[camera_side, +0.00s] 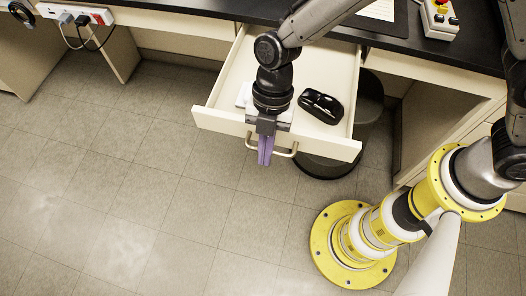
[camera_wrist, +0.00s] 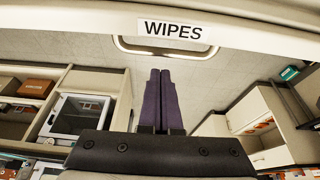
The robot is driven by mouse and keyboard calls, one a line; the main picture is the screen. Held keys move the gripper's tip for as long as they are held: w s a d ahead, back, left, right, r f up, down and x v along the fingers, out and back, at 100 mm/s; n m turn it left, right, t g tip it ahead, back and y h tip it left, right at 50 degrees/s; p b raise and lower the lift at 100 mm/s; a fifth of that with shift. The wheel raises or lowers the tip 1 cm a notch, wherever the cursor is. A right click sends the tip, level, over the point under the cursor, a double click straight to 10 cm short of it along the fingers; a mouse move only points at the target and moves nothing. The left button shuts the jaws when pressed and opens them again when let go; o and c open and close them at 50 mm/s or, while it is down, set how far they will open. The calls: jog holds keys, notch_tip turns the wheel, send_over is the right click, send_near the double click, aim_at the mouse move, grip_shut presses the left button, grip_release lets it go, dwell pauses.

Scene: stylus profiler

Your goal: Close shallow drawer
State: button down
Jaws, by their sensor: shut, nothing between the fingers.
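The cream shallow drawer (camera_side: 229,85) is pulled out from under the black counter in the side view. Its front panel has a bar handle (camera_side: 286,153), and the wrist view shows a "WIPES" label (camera_wrist: 170,30) beside the handle (camera_wrist: 125,45). My gripper (camera_side: 264,163) points down at the drawer front, by the left part of the handle. Its purple fingers are shut and empty; they also show in the wrist view (camera_wrist: 160,72) below the handle. I cannot tell whether they touch the panel or handle.
A black case-like object (camera_side: 320,106) and a partly hidden white item (camera_side: 243,95) lie in the drawer. A dark round bin (camera_side: 330,167) stands below it. A power strip (camera_side: 75,15) is at upper left. The tiled floor before the drawer is clear.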

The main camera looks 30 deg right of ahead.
jog(key=shift+w+d+f, duration=0.1)
jog(key=shift+w+d, duration=0.25)
jog(key=shift+w, duration=0.05)
jog(key=w+d, duration=1.9)
jog(key=shift+w+d, duration=0.35)
jog(key=shift+d, duration=0.05)
